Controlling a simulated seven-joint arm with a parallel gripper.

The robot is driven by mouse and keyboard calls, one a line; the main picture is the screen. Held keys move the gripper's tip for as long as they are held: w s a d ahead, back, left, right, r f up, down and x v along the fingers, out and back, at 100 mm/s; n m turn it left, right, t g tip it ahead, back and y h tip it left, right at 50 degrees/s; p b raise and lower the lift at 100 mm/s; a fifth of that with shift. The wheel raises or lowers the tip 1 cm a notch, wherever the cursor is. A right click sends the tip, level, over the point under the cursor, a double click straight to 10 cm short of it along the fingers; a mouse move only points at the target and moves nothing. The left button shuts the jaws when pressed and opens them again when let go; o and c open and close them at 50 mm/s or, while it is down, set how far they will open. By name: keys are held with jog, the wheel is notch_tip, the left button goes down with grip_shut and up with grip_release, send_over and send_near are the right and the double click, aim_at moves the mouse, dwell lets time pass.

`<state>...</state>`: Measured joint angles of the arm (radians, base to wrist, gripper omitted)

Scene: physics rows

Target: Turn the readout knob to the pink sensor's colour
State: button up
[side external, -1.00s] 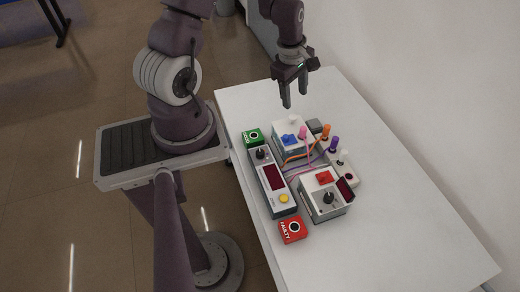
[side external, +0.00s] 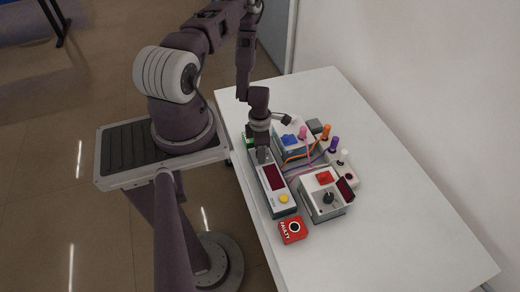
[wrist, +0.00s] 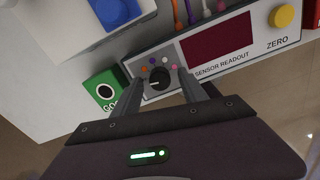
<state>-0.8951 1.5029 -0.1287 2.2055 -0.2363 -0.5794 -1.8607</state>
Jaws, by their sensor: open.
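The sensor readout box (side external: 285,208) is long and grey, with a dark red display (side external: 272,177) and a yellow ZERO button (side external: 283,199). Its black knob (wrist: 159,78) shows in the wrist view, ringed by coloured dots that include a pink dot (wrist: 174,66) on the right. The knob's white mark appears to point left, away from the pink dot. My gripper (wrist: 165,90) is open, with its fingers on either side of the knob; contact cannot be told. In the side view my gripper hides the knob.
A green block (wrist: 104,91) sits close beside the knob end. A red FAULTY block (side external: 292,230) lies at the other end. A box with a blue button (side external: 289,139), cables and a red-button box (side external: 323,178) stand to the right. The table's right side is clear.

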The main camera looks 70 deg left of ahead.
grip_shut()
